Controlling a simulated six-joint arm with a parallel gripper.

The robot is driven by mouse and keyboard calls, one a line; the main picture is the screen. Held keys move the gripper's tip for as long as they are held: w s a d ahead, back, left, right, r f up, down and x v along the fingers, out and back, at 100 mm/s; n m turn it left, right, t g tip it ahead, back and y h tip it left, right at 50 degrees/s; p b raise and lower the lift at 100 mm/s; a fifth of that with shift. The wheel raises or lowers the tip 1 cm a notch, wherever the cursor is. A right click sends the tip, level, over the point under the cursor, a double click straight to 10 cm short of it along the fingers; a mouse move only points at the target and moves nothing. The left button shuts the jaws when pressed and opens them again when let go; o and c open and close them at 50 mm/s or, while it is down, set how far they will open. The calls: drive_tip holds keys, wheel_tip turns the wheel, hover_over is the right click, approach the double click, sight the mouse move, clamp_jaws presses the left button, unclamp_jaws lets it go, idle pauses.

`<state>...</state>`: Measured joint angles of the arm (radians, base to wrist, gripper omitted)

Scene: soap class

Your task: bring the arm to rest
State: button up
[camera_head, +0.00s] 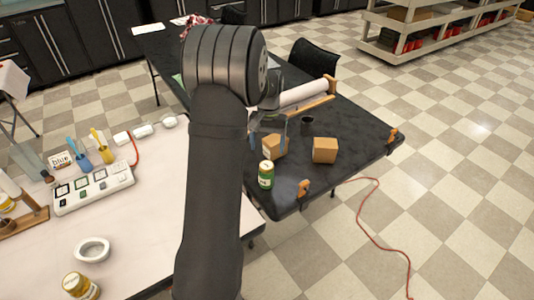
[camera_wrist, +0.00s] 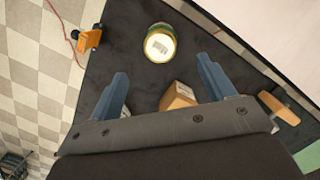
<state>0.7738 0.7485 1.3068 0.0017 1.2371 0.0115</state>
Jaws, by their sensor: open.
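My gripper (camera_wrist: 163,85) is open and empty, its two blue fingers apart in the wrist view. It hangs over the dark table (camera_head: 360,150), and in the head view my arm hides much of it. A small cardboard box (camera_head: 273,147) lies under the gripper; it shows between the fingers in the wrist view (camera_wrist: 178,97), and I cannot tell the height between them. A green jar with a pale lid (camera_head: 266,174) stands nearer the table's corner; it also shows beyond the fingertips in the wrist view (camera_wrist: 160,43).
A second box (camera_head: 325,150) and a dark cup (camera_head: 307,125) stand to the right. Orange clamps (camera_head: 303,188) grip the table edge. A pale table (camera_head: 140,220) with a white bowl (camera_head: 92,250), a jar (camera_head: 80,286) and a tray (camera_head: 93,189) is at left. A red cable (camera_head: 367,225) lies on the floor.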

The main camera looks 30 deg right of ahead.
sight(266, 166)
drive_tip(key=shift+r, duration=0.2)
drive_tip(key=shift+f, duration=0.1)
drive_tip(key=f, duration=0.4)
drive_tip(key=s+a+f, duration=0.1)
drive_tip(key=f, duration=0.7)
drive_tip(key=shift+s+a+f, duration=0.15)
drive_tip(key=shift+f, duration=0.1)
wheel_tip(266, 166, up, 3)
drive_tip(key=shift+r, duration=0.55)
drive_tip(key=shift+f, duration=0.1)
